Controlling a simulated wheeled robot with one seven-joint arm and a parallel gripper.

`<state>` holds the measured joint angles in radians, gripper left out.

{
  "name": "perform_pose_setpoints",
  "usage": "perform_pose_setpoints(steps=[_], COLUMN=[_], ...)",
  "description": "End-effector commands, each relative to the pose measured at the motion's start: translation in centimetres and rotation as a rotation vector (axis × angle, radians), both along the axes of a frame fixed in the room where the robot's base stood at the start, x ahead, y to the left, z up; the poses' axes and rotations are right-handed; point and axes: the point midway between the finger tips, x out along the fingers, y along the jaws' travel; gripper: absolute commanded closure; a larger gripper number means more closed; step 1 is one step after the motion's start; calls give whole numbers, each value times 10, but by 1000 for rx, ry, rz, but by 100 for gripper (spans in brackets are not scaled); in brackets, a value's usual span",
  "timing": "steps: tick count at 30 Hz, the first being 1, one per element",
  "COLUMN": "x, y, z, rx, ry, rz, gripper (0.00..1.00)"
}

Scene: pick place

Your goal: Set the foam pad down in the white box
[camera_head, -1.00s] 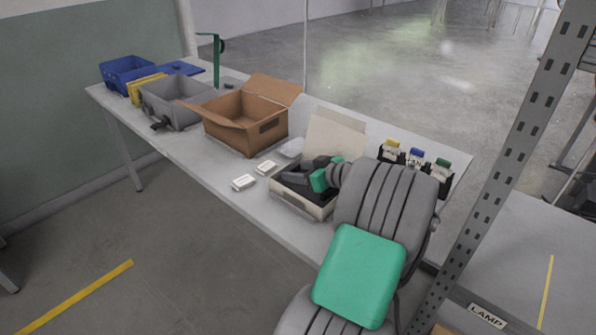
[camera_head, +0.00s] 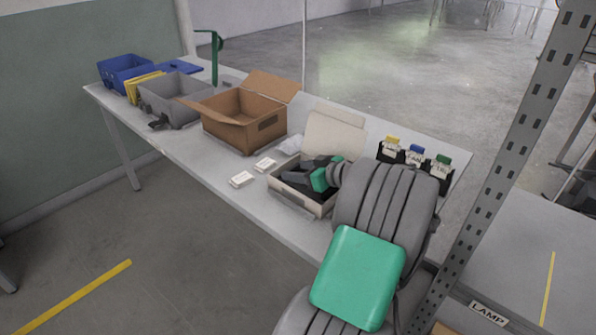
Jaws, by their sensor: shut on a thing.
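The white box (camera_head: 290,198) stands on the table near its front edge, with its lid (camera_head: 335,135) raised at the back. My gripper (camera_head: 297,174) is low over the open box, at or inside its rim. It is shut on the foam pad, but the fingers and wrist hide most of the grip. A dark, flat surface (camera_head: 318,196) shows inside the box beneath the gripper; I cannot tell whether it is the pad or the box's lining. Whether the pad touches the box floor is hidden.
Two small white boxes (camera_head: 242,179) and a clear plastic bag (camera_head: 289,145) lie left of the white box. An open cardboard box (camera_head: 232,134), a grey bin (camera_head: 165,113) and a blue bin (camera_head: 118,82) stand farther left. Labelled bottles (camera_head: 415,156) stand behind right; a metal upright (camera_head: 500,170) rises at right.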

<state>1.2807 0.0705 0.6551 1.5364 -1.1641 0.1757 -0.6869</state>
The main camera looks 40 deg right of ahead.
Motion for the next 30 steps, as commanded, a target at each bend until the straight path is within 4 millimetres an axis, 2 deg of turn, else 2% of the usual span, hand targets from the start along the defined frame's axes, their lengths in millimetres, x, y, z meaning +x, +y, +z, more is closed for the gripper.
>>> perform_pose_setpoints(steps=[30], x=[0], y=[0], z=[-8], rx=[0], ry=[0], rz=[0], gripper=[84])
